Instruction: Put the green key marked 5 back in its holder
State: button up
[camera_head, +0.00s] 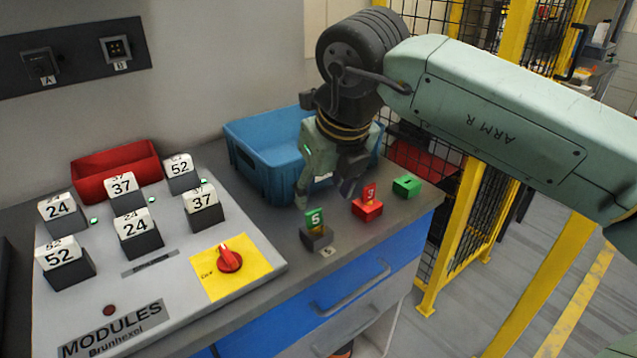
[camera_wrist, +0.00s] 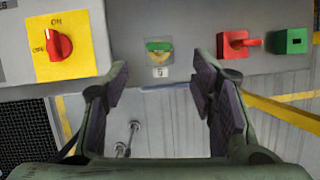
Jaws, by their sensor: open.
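The green key marked 5 (camera_head: 315,219) stands upright in a small dark grey block (camera_head: 317,238) near the counter's front edge, with a label 5 in front of it. The key also shows in the wrist view (camera_wrist: 159,46), beyond and between the fingertips. My gripper (camera_head: 326,190) is open and empty, just above and behind the key, pointing down; it also shows in the wrist view (camera_wrist: 160,78). A green block with an empty slot (camera_head: 406,187) sits to the right, also in the wrist view (camera_wrist: 290,41).
A red block (camera_head: 368,210) with a red key in it stands between the dark and green blocks. A blue bin (camera_head: 255,150) is behind my gripper. A grey panel with a yellow plate and red knob (camera_head: 230,261) lies left. Yellow-framed fencing (camera_head: 458,225) stands right.

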aim_at(315, 212)
jog(key=b+x, duration=0.4)
jog(key=x, duration=0.5)
jog(key=shift+a, duration=0.15)
grip_shut()
dwell(0.4)
jog(key=shift+a+r+p, duration=0.15)
jog(key=shift+r+p, duration=0.7)
jog(key=shift+r, duration=0.9)
jog(key=shift+w+a+r+p, duration=0.15)
jog(key=shift+r+p, duration=0.9)
jog(key=shift+r, duration=1)
